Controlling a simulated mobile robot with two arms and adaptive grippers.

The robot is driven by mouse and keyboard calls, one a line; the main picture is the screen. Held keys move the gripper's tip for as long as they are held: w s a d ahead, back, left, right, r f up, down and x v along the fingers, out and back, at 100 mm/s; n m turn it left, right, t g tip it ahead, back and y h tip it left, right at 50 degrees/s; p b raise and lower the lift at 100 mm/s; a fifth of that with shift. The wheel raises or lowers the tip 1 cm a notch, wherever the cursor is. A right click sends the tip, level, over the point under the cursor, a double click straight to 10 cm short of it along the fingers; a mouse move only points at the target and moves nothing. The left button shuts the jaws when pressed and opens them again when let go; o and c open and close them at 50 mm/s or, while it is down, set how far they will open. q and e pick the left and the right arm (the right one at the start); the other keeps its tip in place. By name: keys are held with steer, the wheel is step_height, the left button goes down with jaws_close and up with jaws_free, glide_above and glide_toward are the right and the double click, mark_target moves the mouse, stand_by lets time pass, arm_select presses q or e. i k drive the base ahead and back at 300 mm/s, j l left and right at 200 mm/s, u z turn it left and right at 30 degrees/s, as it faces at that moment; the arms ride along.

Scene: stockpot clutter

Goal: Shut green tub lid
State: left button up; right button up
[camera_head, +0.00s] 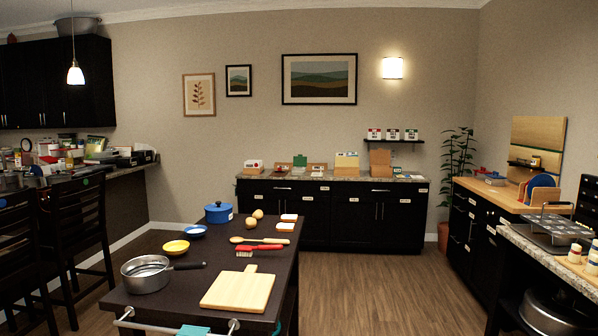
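A small green upright panel (299,160) stands among a row of small containers on the far counter. It looks like a raised lid, with a light label low in front of it. It is too small to tell how it joins the tub below. Neither of my grippers is in view, and the far counter is well away across the room.
The dark island (225,262) in front holds a saucepan (146,275), a cutting board (239,291), a blue pot (218,212) and bowls. Open wooden floor (385,285) lies right of it. A tan box (347,161) and brown box (380,161) share the far counter (410,177).

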mark_target(300, 161)
steer(key=i+l+z, duration=0.3)
steer(key=i, duration=0.15)
steer(key=i+l+z, duration=0.1)
steer(key=i, duration=0.5)
steer(key=i+l+z, duration=0.1)
steer(key=i+l, duration=0.15)
steer(key=i, duration=0.35)
steer(key=i+l+z, duration=0.1)
steer(key=i, duration=0.5)
steer(key=i+u, duration=0.5)
steer(key=i, duration=2.05)
steer(key=i+l, duration=0.1)
steer(key=i, duration=0.75)
steer(key=i+j+u, duration=0.1)
steer(key=i+u, duration=0.25)
steer(key=i, duration=0.55)
steer(key=i+l+u, duration=0.15)
steer(key=i+u, duration=0.2)
steer(key=i, duration=0.5)
steer(key=i+j+z, duration=0.1)
steer(key=i, duration=0.4)
steer(key=i+j+z, duration=0.1)
steer(key=i, duration=0.35)
